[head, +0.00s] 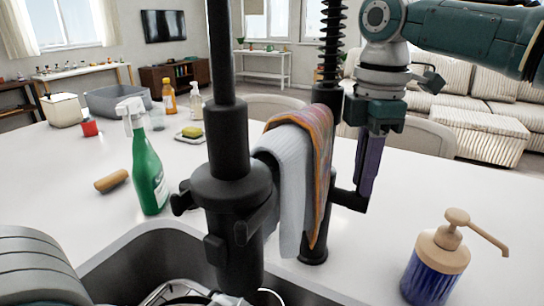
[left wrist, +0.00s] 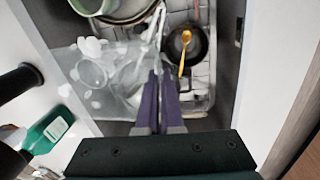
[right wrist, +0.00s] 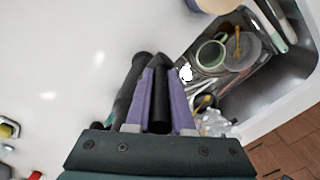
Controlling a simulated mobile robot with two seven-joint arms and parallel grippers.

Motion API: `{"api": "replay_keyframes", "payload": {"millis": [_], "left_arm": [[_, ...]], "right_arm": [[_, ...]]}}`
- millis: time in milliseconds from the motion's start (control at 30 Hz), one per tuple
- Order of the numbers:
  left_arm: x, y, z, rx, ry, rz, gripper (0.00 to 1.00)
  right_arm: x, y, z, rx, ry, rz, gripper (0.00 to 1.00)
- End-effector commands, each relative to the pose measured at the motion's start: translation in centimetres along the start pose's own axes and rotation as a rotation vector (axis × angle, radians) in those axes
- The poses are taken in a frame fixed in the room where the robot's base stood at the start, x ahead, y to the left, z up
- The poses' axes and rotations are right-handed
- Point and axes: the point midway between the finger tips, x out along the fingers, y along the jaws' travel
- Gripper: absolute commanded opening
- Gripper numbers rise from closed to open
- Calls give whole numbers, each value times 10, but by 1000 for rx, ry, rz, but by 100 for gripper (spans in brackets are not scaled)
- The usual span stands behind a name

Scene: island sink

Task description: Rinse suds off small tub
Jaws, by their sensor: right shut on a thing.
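The small tub (left wrist: 118,78) is clear, with white suds on it, and shows over the sink in the left wrist view. My left gripper (left wrist: 161,78) has its purple fingers close together on the tub's edge. My left gripper's fingers are out of the head view, where the sink rim and faucet hide most of the sink. The black faucet (head: 228,180) stands at the sink's back edge with a lever (head: 348,200) on its right. My right gripper (head: 366,190) is shut on this lever, which shows as a black bar between its fingers in the right wrist view (right wrist: 159,115).
The sink (head: 130,255) holds a rack with dishes, including a green mug (right wrist: 210,53) and a dark pan with a yellow spoon (left wrist: 183,52). A green spray bottle (head: 149,165) stands left of the faucet, a soap dispenser (head: 437,262) right. Towels (head: 290,175) hang behind the faucet.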

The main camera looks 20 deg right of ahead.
Motion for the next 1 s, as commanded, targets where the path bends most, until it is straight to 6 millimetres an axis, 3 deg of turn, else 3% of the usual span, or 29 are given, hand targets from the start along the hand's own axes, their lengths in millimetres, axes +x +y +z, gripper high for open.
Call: {"api": "replay_keyframes", "payload": {"millis": [867, 900, 1000], "left_arm": [[0, 0, 0, 0, 0, 0, 0], [0, 0, 0, 0, 0, 0, 0], [0, 0, 0, 0, 0, 0, 0]], "right_arm": [[0, -8, -5, 1, -92, 137, 0], [0, -8, -5, 1, -92, 137, 26], [0, -7, -5, 1, -91, 137, 37]]}}
